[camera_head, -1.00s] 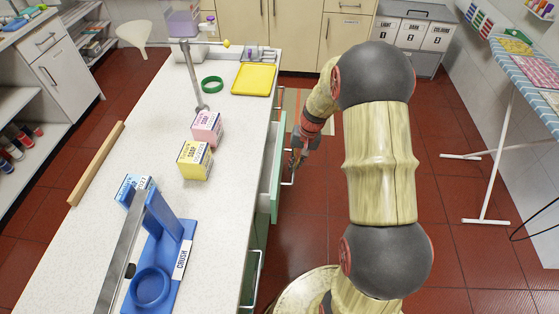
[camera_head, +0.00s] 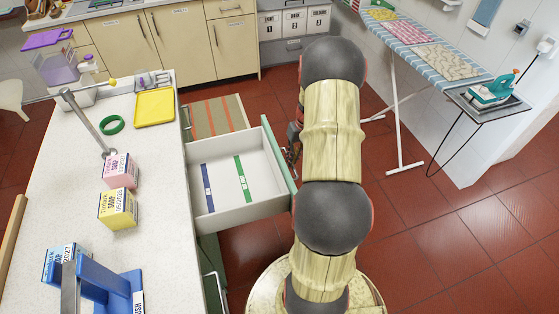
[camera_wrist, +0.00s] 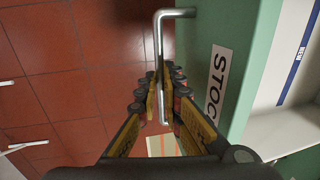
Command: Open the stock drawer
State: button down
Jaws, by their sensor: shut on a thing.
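The stock drawer (camera_head: 225,215) stands well out from the counter in the head view, with a white inside and a green front. A blue strip (camera_head: 207,188) and a green strip (camera_head: 241,178) lie flat in it. In the wrist view its green front (camera_wrist: 240,70) carries a "STOCK" label (camera_wrist: 217,82). The metal bar handle (camera_wrist: 162,45) runs between the fingers of my gripper (camera_wrist: 160,92), which is shut on it. In the head view my gripper (camera_head: 292,150) is mostly hidden behind my arm at the drawer's front.
The white counter (camera_head: 150,240) runs along the left, with soap boxes (camera_head: 118,207), a yellow tray (camera_head: 155,107) and a blue stand (camera_head: 105,280). Another handle (camera_head: 215,290) is below the drawer. An ironing board (camera_head: 420,45) stands at the right. Red floor (camera_head: 440,240) lies free.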

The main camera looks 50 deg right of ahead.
jog(key=shift+s+d, duration=0.3)
jog(key=shift+d, duration=0.1)
jog(key=c, duration=1.9)
grip_release()
jog(key=r, duration=0.4)
jog(key=s+d+r, duration=0.1)
jog(key=r, duration=0.2)
jog(key=d+r, duration=0.1)
jog(key=r, duration=0.3)
jog(key=shift+s+r, duration=0.15)
jog(key=shift+r, duration=0.2)
